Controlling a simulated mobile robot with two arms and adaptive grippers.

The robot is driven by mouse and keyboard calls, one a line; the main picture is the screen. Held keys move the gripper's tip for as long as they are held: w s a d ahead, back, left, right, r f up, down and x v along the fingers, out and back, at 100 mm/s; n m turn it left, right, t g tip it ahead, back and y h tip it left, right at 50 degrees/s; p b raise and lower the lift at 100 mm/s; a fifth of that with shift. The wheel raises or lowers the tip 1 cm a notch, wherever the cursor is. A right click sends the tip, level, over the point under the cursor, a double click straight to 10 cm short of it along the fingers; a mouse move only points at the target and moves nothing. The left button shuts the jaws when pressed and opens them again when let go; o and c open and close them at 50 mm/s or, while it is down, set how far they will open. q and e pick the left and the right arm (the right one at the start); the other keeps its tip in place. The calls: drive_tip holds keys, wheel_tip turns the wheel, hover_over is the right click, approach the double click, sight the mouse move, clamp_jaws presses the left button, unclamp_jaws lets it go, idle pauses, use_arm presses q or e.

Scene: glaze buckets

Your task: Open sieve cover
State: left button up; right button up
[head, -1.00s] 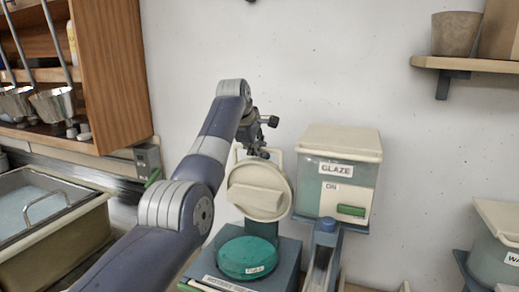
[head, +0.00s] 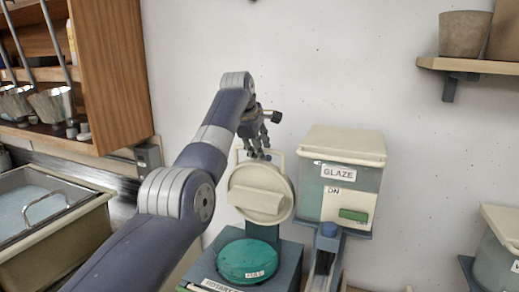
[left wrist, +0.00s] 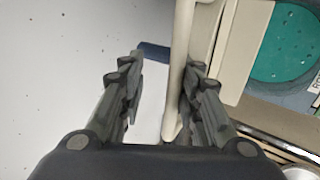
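The sieve cover (head: 259,206), a round cream lid with a raised block and a loop handle at its top edge, stands upright behind the green round sieve (head: 247,262), whose top is exposed. The sieve sits on a blue-grey base (head: 287,266). My left gripper (head: 262,148) is at the cover's top edge, by the loop. In the left wrist view my left gripper (left wrist: 165,65) has its fingers apart. The cream handle bar (left wrist: 176,75) lies between them, close to or against the right finger. The green sieve (left wrist: 282,45) shows beyond the cover. My right gripper is out of view.
A cream-lidded glaze box (head: 338,180) with a green switch stands right of the sieve. A basin (head: 55,235) and a wooden cabinet (head: 110,75) are on the left. A wall shelf (head: 470,66) with pots is at the upper right.

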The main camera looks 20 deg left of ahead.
use_arm(q)
drive_tip(key=shift+f, duration=0.1)
drive_tip(key=v, duration=1.2)
drive_tip(key=shift+s, duration=0.1)
idle(0.3)
